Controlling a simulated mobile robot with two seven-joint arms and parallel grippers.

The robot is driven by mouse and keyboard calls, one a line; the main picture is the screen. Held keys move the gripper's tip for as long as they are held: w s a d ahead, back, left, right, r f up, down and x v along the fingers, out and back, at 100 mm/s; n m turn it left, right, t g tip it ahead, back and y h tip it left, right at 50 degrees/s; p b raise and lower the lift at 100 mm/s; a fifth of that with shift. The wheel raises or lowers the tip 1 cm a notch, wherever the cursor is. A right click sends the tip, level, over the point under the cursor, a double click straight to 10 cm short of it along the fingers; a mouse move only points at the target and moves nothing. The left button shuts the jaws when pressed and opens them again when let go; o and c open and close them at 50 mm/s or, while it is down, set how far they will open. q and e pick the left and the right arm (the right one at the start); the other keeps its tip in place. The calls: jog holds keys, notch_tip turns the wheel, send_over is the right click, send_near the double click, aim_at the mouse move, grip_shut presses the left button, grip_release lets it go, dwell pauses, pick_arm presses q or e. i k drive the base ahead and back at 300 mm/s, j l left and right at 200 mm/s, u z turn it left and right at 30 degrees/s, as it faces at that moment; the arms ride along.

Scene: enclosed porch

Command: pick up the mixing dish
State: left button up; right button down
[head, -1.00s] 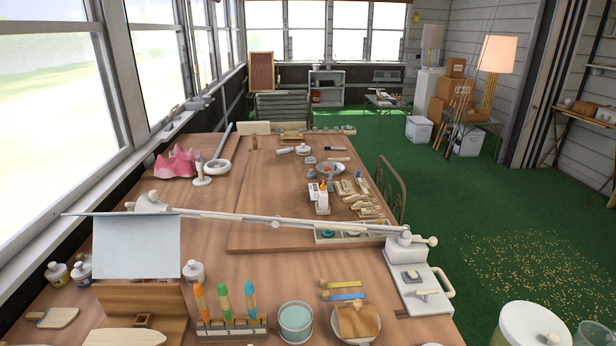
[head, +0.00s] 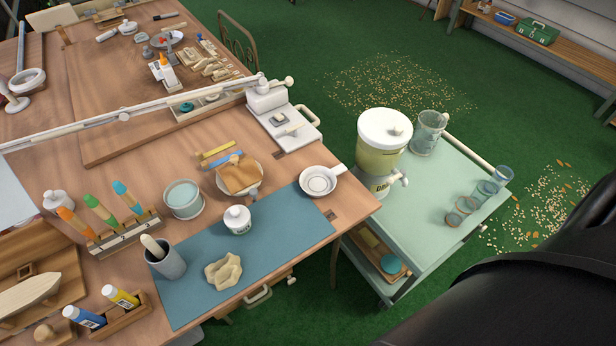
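A small round white dish with a short handle, which looks like the mixing dish (head: 318,181), rests upright near the right end of the workbench (head: 140,159). It sits at the far right corner of the blue-grey mat (head: 287,231), its handle pointing up and right. It appears empty. Neither of my grippers is in view, and nothing touches the dish.
A green cart (head: 438,185) with a drink dispenser (head: 380,150) stands right of the bench. A large dark shape covers the lower right.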

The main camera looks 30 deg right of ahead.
aim_at(317, 182)
jog(key=z, duration=1.05)
